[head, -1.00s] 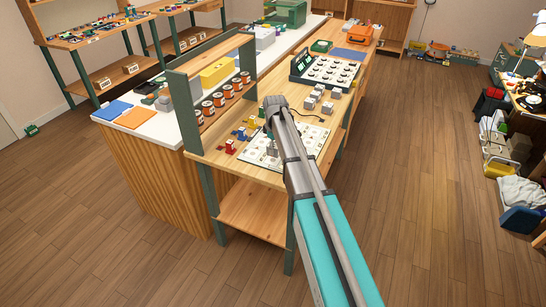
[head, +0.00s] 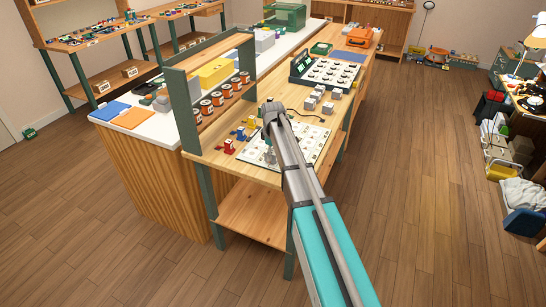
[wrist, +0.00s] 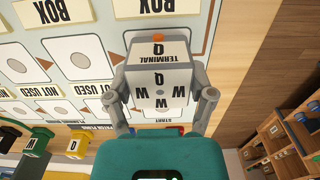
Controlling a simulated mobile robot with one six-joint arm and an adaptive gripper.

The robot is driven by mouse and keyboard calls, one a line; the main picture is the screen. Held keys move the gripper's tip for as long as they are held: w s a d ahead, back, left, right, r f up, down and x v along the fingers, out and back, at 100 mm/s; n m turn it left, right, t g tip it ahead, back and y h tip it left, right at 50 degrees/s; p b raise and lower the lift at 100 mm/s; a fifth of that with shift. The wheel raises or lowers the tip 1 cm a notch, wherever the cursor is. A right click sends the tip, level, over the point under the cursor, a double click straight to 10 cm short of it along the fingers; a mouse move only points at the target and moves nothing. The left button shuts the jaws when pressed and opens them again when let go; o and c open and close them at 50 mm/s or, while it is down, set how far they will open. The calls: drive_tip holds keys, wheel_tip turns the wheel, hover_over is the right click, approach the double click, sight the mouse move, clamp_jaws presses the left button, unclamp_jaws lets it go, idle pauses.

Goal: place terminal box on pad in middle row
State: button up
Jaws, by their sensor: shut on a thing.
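The terminal box (wrist: 160,82) is a pale grey block marked "TERMINAL Q" and several "W" letters. In the wrist view, my gripper (wrist: 162,95) is shut on it, with one grey finger on each side. Beyond it is the white board (head: 314,143) with rows of pads. A pad with a grey dot (wrist: 80,58) is left of the box, and another pad (wrist: 140,36) is partly hidden behind it. I cannot tell whether the box touches the board. In the head view my arm covers part of the board.
Small coloured blocks, including a red one (head: 228,146), stand left of the board. Grey blocks (head: 311,101) and a tilted dial panel (head: 333,73) stand behind it. A raised shelf with orange-and-white spools (head: 218,98) is at the left. The bench's lower shelf (head: 252,212) is clear.

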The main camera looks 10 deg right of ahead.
drive_tip(key=shift+f, duration=0.15)
drive_tip(key=o, duration=1.2)
wheel_tip(320, 180, up, 12)
drive_tip(key=p, duration=1.2)
drive_tip(key=shift+r, duration=0.2)
idle(0.3)
drive_tip(key=s+m, duration=0.3)
drive_tip(key=s, duration=0.6)
drive_tip(key=s+m, duration=0.4)
drive_tip(key=s, duration=0.6)
drive_tip(key=s+m, duration=0.3)
drive_tip(key=s, duration=0.7)
drive_tip(key=shift+s+m, duration=0.1)
drive_tip(key=shift+m, duration=0.3)
